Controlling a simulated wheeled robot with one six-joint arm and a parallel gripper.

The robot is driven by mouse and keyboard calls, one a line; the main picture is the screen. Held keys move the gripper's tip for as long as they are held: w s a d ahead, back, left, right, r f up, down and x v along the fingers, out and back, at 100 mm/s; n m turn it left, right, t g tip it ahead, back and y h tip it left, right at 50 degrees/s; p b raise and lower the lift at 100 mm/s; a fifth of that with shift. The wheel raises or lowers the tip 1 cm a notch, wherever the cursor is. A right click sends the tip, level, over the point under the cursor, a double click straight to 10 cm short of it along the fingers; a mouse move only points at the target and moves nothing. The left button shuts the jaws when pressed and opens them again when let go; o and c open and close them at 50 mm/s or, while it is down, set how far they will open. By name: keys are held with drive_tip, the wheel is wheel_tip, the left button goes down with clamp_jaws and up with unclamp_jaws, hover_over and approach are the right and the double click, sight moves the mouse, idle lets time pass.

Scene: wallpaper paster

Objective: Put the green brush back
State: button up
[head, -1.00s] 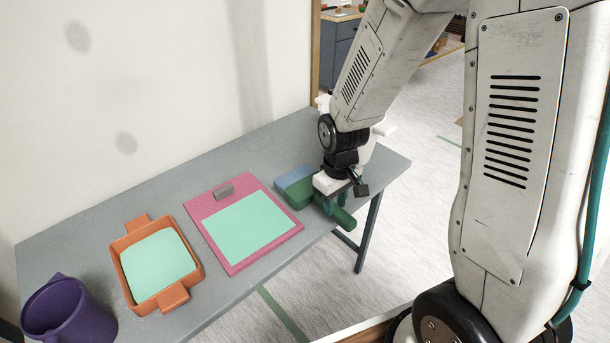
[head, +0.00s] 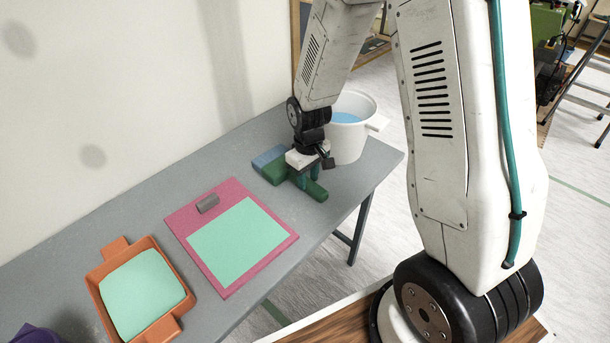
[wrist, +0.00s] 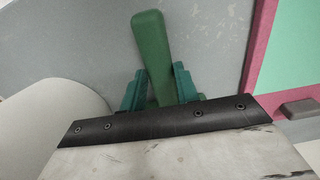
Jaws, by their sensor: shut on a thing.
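The green brush has a blue-and-green head (head: 267,158) and a green handle (head: 318,191). It is at the right part of the grey table in the head view, its head toward the wall. My gripper (head: 310,179) is above the handle with its teal fingers on either side, shut on it. In the wrist view the green handle (wrist: 152,45) runs up between the fingertips (wrist: 160,82); the brush head is hidden there. I cannot tell whether the brush touches the table.
A white bucket (head: 348,150) with blue contents stands just right of my gripper. A pink board (head: 178,214) with a mint sheet lies left of the brush. An orange tray (head: 97,282) and a purple container (head: 35,337) are further left. Bare grey table (head: 255,130) lies behind the brush.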

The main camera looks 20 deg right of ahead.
drive_tip(key=shift+a+f, duration=0.3)
drive_tip(key=shift+f, duration=0.05)
clamp_jaws()
drive_tip(key=o, duration=1.1)
unclamp_jaws()
drive_tip(key=shift+a, duration=0.1)
drive_tip(key=shift+f, duration=0.2)
drive_tip(key=r, duration=0.8)
drive_tip(key=shift+s, duration=0.2)
drive_tip(key=s+r+m, duration=0.1)
drive_tip(key=s+r, duration=0.5)
drive_tip(key=r, duration=0.5)
drive_tip(key=s+r+m, duration=0.1)
drive_tip(key=s+r, duration=0.4)
drive_tip(key=s, duration=0.4)
drive_tip(key=s+r+m+t, duration=0.1)
drive_tip(key=s+r, duration=0.4)
drive_tip(key=s, duration=0.4)
drive_tip(key=shift+s+d+r+m, duration=0.2)
drive_tip(key=shift+d+m, duration=0.2)
drive_tip(key=shift+d, duration=0.05)
